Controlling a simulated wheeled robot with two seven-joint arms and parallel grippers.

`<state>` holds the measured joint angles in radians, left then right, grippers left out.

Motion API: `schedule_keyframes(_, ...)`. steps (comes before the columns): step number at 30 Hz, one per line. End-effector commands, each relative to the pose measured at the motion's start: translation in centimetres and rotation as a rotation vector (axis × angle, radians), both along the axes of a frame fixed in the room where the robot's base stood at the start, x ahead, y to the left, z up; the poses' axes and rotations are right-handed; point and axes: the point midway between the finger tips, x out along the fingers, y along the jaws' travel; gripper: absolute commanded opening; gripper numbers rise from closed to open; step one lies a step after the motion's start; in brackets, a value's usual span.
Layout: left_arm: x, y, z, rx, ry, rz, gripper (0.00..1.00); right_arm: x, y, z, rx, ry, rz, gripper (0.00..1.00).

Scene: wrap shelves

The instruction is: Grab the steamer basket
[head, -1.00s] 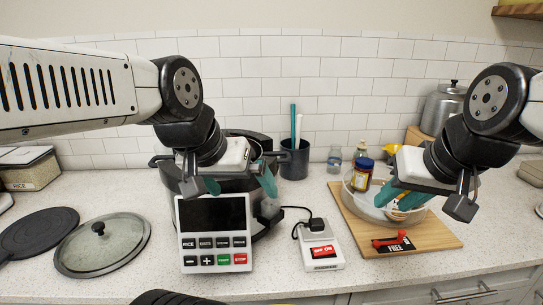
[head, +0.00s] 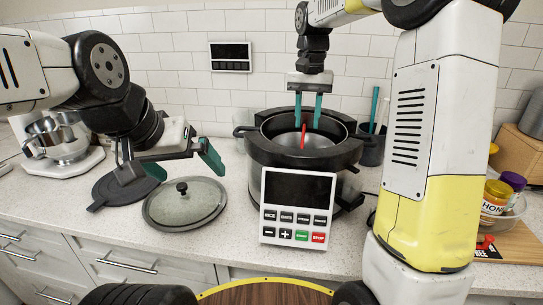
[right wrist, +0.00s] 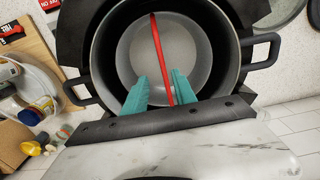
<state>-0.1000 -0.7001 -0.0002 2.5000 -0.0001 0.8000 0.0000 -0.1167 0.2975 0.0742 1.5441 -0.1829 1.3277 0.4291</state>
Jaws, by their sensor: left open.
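A large dark pot (head: 262,152) with side handles stands in the cooker behind a white control panel (head: 298,205). Inside it is a grey round vessel with a thin upright-looking red handle (head: 304,137), seemingly the steamer basket; the handle also shows in the right wrist view (right wrist: 160,60). My right gripper (head: 308,122) points down over the pot, open, its teal fingers on either side of the red handle's line. Whether they touch it I cannot tell. My left gripper (head: 168,165) is open and empty over the counter, left of the pot.
A glass lid (head: 185,208) and a dark flat round piece (head: 120,190) lie left of the cooker. A stand mixer (head: 55,145) is far left. Jars in a bowl (head: 495,205) and a wooden board (head: 525,240) are at right. My right arm hides part of the counter.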

Motion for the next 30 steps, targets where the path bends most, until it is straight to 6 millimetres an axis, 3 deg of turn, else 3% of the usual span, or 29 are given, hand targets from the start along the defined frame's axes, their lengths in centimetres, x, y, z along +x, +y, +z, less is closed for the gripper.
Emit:
schedule_keyframes(11,0.0,0.0,0.0,0.0,0.0,0.0,1.0,0.4,0.1,-3.6,-0.003,0.01,-0.005,0.33)
schedule_keyframes(19,0.0,0.0,0.0,0.0,0.0,0.0,1.0,0.6,0.1,-7.4,-0.002,0.009,-0.005,0.33)
schedule_keyframes(28,0.0,0.0,0.0,0.0,0.0,0.0,1.0,0.7,0.1,-8.0,-0.003,0.007,-0.005,0.33)
schedule_keyframes(30,0.0,0.0,0.0,0.0,0.0,0.0,1.0,0.7,0.1,-8.0,-0.003,0.007,-0.005,0.21)
